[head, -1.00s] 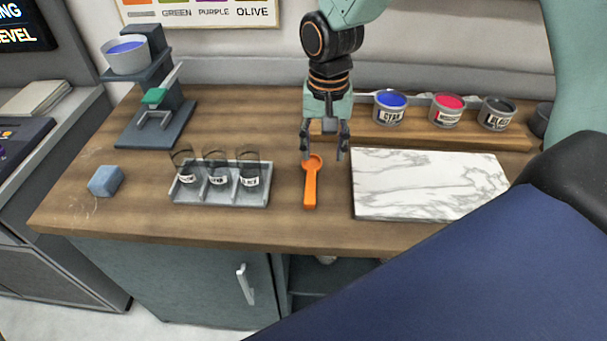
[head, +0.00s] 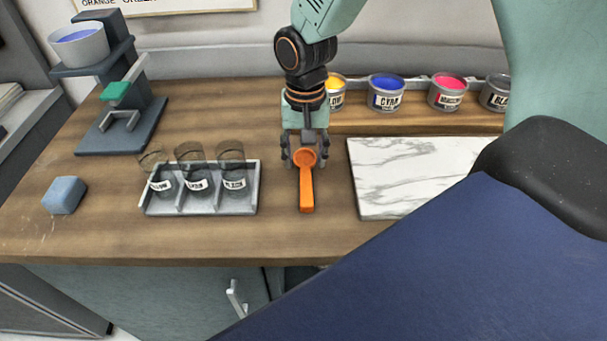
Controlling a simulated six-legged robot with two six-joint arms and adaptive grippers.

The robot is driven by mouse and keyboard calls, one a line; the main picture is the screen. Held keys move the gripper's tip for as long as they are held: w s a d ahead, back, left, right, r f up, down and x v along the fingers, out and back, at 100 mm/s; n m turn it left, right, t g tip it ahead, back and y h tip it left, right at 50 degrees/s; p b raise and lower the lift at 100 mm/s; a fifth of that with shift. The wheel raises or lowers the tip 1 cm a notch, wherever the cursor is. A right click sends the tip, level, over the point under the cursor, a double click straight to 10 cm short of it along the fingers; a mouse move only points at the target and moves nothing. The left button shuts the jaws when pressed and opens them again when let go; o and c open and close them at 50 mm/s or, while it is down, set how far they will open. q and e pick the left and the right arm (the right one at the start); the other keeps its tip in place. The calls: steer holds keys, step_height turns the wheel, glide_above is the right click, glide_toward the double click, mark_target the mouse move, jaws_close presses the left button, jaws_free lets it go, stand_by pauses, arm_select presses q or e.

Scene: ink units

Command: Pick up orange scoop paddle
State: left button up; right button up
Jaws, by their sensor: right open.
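The orange scoop paddle (head: 306,188) lies on the wooden counter, its round cup toward the back and its handle toward the front edge. My right gripper (head: 305,162) comes down from above at the cup end. Its fingers are open, one on each side of the cup. I cannot tell whether they touch it. My left gripper is not in view.
A grey rack (head: 204,207) with dark glass cups stands left of the paddle. A white marble slab (head: 400,170) lies to the right. Ink cans, including a blue one (head: 386,93), stand behind. A blue block (head: 64,195) and a press stand (head: 125,120) are at the left.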

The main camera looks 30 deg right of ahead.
mark_target(306, 175)
steer(key=f, duration=0.4)
steer(key=shift+s+f, duration=0.1)
steer(key=shift+s, duration=0.2)
steer(key=shift+w+d+f, duration=0.1)
steer(key=shift+w+f, duration=0.15)
steer(key=shift+w, duration=0.05)
steer(key=shift+s+r, duration=0.1)
steer(key=shift+s, duration=0.1)
steer(key=c, duration=0.5)
steer(key=shift+w, duration=0.1)
jaws_close()
